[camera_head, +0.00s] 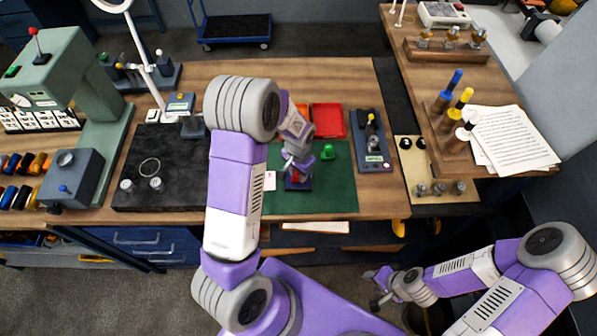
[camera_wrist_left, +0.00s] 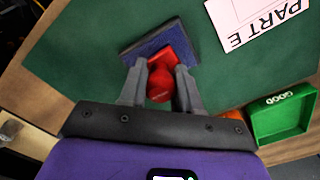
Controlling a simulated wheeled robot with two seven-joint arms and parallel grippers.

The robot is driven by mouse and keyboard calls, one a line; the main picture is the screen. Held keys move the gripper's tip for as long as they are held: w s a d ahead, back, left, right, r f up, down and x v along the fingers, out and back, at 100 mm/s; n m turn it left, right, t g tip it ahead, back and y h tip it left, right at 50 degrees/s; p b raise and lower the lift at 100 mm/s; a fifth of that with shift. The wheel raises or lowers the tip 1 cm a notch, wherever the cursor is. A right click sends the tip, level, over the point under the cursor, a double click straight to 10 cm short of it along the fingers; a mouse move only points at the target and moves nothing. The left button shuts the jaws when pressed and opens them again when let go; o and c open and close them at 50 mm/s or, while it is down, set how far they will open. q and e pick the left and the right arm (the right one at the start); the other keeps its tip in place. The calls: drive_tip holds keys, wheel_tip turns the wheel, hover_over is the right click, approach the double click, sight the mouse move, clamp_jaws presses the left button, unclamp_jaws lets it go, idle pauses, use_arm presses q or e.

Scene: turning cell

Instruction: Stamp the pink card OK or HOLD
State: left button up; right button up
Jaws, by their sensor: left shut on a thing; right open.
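The pale pink card (camera_head: 269,181) lies on the green mat (camera_head: 330,196), partly hidden by my left arm; in the left wrist view the card (camera_wrist_left: 258,22) shows printed "PARTE" lettering, upside down. My left gripper (camera_head: 295,168) is shut on the red stamp, whose round knob (camera_wrist_left: 160,86) sits between the fingers. The stamp is over a dark blue pad (camera_wrist_left: 146,44), on it or just above; I cannot tell which. A green stamp (camera_head: 328,152) stands on the mat to the right. My right gripper (camera_head: 377,288) is open and empty, low in front of the bench.
A green tray marked GOOD (camera_wrist_left: 283,114) stands beside the mat. A red tray (camera_head: 327,120) is behind the mat, with a dark device (camera_head: 371,140) to its right. A black plate (camera_head: 130,190) lies left. Papers (camera_head: 512,140) lie on the right bench.

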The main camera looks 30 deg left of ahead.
use_arm(q)
drive_tip(key=shift+s, duration=0.1)
drive_tip(key=shift+r+p, duration=2.55)
drive_tip(key=shift+r, duration=1)
drive_tip(key=shift+f, duration=0.1)
